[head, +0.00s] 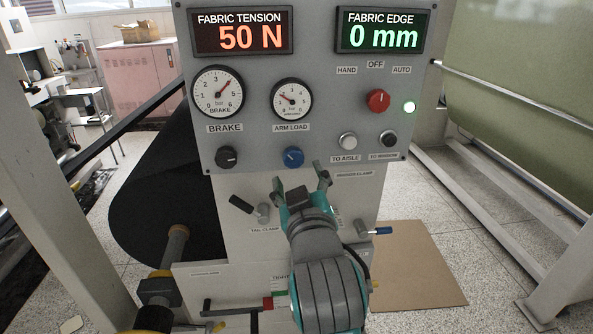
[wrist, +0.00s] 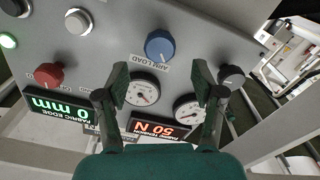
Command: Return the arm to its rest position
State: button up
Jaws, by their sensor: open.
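My gripper (head: 300,188) is open and empty in front of the lower part of the grey control panel (head: 330,125), below the blue arm load knob (head: 293,157). In the wrist view my gripper (wrist: 163,85) has its two fingers spread, with the arm load gauge (wrist: 143,89) showing between them. The blue knob (wrist: 160,45) stands beyond the fingertips, and I see no finger around it. My arm reaches up from the bottom of the head view and hides part of the machine front below the panel.
Above are the tension display (head: 242,31) reading 50 N and the edge display (head: 383,31) reading 0 mm. A black-handled tail clamp (head: 242,204) and a blue-tipped lever (head: 380,231) stick out near my arm. A black roll (head: 165,185) is at left; brown cardboard (head: 420,268) lies on the floor.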

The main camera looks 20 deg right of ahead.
dwell(0.3)
jog(key=s+d+f+y, duration=0.1)
jog(key=s+f, duration=0.4)
jog(key=f, duration=0.4)
jog(key=s+d+f+n+g+y, duration=0.1)
jog(key=s+f, duration=0.3)
jog(key=f, duration=0.4)
jog(key=s+d+f, duration=0.1)
jog(key=s+f, duration=0.4)
jog(key=f, duration=0.4)
jog(key=s+d+f+m+g, duration=0.1)
jog(key=s+f+m, duration=0.1)
jog(key=s, duration=1.2)
jog(key=s+d+f+m+g, duration=0.1)
jog(key=s+f, duration=0.3)
jog(key=s, duration=1)
jog(key=shift+s+d+f+m, duration=0.35)
jog(key=shift+s+f+m, duration=0.05)
jog(key=shift+m, duration=0.1)
